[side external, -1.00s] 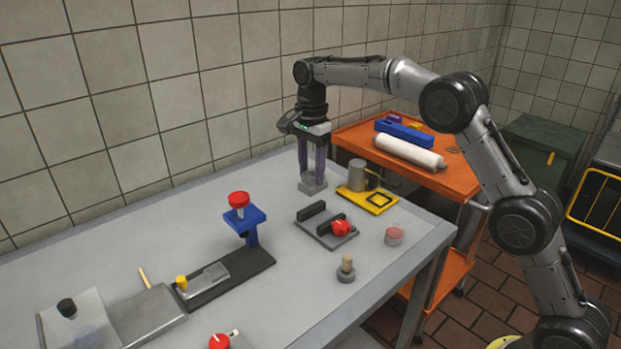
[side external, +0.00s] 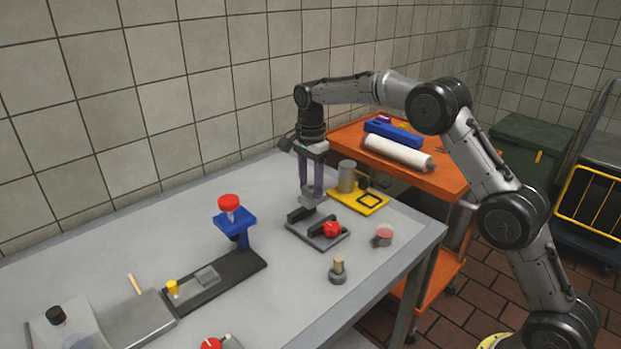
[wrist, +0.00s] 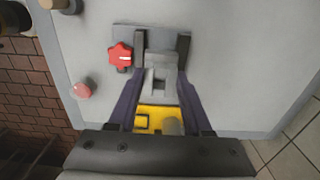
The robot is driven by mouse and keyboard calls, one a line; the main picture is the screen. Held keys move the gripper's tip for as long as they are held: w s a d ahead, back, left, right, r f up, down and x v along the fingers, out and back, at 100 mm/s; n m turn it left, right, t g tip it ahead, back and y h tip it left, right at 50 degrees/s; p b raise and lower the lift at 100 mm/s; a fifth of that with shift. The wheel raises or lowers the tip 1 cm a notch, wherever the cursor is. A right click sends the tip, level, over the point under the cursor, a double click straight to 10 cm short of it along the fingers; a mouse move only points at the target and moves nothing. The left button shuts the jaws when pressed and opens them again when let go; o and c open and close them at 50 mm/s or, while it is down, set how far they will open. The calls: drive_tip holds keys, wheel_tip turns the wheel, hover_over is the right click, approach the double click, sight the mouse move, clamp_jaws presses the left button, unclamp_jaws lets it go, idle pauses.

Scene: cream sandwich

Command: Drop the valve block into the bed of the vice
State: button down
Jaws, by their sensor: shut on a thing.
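My gripper (side external: 312,190) is shut on the grey valve block (side external: 313,199), with its purple fingers pointing down. In the wrist view the block (wrist: 159,82) sits between the fingertips. The vice (side external: 303,231) is a grey plate with two dark upright jaws and a red knob (side external: 332,229). In the side view the block is at the vice's back end, seemingly above it. In the wrist view the vice (wrist: 124,33) lies just beyond the block, which lines up roughly with the gap between the jaws. The block hides part of the bed; its exact height is unclear.
A yellow tray (side external: 376,207) with a grey cylinder (side external: 347,176) stands close behind the vice. A small red-topped cup (side external: 383,236) and a round grey piece with a tan peg (side external: 338,271) are nearby. A blue stand with a red top (side external: 235,218) is to the left.

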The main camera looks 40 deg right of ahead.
sight(311, 199)
drive_tip(key=shift+f, duration=2.1)
drive_tip(key=shift+c, duration=1.3)
unclamp_jaws()
drive_tip(key=shift+f, duration=0.1)
wheel_tip(311, 199, up, 14)
